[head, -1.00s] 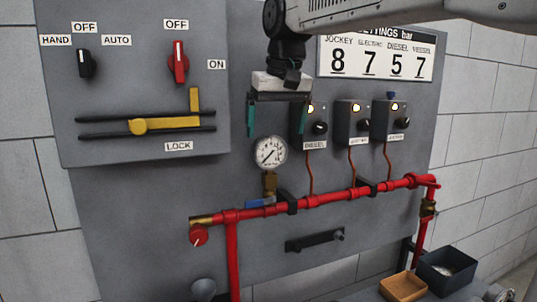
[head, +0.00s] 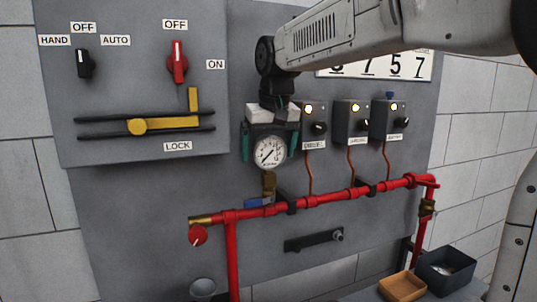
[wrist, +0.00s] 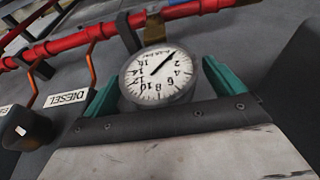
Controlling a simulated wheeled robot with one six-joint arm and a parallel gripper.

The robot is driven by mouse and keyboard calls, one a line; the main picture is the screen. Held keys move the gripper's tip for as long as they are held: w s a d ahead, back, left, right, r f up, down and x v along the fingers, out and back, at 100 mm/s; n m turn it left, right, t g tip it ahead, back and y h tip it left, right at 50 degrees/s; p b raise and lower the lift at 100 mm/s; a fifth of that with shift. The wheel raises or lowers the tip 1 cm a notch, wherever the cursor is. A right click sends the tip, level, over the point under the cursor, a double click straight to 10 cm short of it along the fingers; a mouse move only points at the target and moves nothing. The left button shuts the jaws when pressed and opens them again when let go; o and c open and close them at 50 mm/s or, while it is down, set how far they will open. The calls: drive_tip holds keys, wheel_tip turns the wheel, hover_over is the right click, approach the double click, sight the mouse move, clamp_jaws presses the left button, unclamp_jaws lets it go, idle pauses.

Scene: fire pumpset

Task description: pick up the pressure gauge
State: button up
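The pressure gauge (head: 269,152) is a round white dial with a dark needle. It sits upright on a brass fitting (head: 269,184) above the red pipe (head: 322,199). My gripper (head: 269,147) points down over the gauge, with one green finger on each side of the dial. In the wrist view the dial of the gauge (wrist: 158,76) lies between the green fingertips of my gripper (wrist: 158,88). The fingers are spread wide; a gap shows at the left finger, while contact on the right cannot be told.
A blue valve handle (head: 259,202) is just below the gauge. Control boxes (head: 315,124) with lit lamps stand close on the right. The lock panel (head: 145,90) is on the left.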

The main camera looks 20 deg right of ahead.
drive_tip(key=c, duration=1.1)
drive_tip(key=shift+r, duration=0.1)
drive_tip(key=shift+r, duration=0.55)
wheel_tip(320, 180, up, 2)
drive_tip(key=shift+r, duration=0.15)
drive_tip(key=s+d, duration=0.3)
drive_tip(key=s, duration=0.1)
drive_tip(key=s+d+r, duration=0.1)
drive_tip(key=s+d, duration=0.2)
drive_tip(key=s, duration=0.2)
drive_tip(key=s+d, duration=0.2)
drive_tip(key=s, duration=0.2)
drive_tip(key=shift+s+d+r, duration=0.2)
drive_tip(key=shift+d, duration=0.2)
